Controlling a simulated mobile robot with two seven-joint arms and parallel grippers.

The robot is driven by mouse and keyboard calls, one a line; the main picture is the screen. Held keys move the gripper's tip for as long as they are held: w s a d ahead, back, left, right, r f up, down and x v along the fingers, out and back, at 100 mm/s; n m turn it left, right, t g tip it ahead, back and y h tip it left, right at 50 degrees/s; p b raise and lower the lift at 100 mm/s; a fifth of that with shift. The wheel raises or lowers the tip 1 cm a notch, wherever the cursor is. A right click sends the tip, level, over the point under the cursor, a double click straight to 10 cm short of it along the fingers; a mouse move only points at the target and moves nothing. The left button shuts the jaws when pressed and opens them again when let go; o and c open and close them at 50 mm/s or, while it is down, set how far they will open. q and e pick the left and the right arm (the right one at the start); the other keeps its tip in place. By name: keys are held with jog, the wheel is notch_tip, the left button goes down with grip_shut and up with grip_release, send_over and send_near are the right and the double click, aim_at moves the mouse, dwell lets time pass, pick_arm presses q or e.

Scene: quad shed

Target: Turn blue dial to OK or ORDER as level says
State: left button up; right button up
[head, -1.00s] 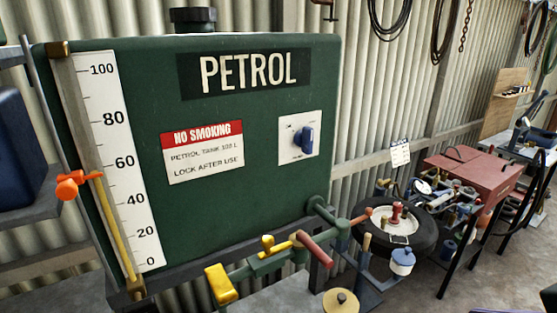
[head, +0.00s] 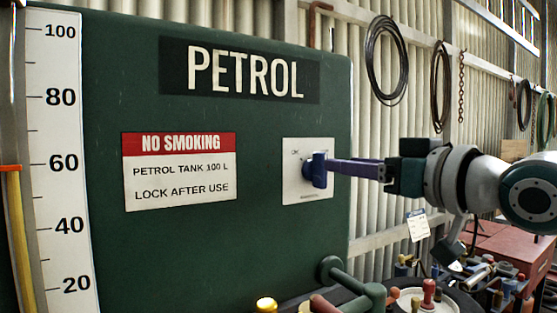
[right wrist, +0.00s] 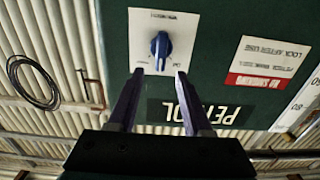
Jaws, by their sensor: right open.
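The green petrol tank (head: 250,230) carries a white plate (head: 293,190) with a blue dial (head: 318,175) on it. The dial's handle stands about upright; the small lettering around it is too small to read. My right gripper (head: 330,169) comes in from the right, with its purple fingers at the dial. In the right wrist view, upside down, the open fingers (right wrist: 154,77) point at the dial (right wrist: 159,46), one to each side and slightly short of it. The level gauge (head: 62,195) has a yellow column (head: 18,240) topped by an orange marker (head: 9,168) just under 60.
A no-smoking sign (head: 180,172) is on the tank left of the dial. A green pipe fitting (head: 350,285) juts out below. Coiled hoses (head: 387,60) hang on the corrugated wall. A red workbench (head: 505,245) with clutter stands at right.

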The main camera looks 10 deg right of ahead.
aim_at(318, 170)
jog(key=shift+p+x, duration=0.3)
jog(key=shift+x, duration=2.45)
jog(key=shift+c, duration=0.3)
grip_shut()
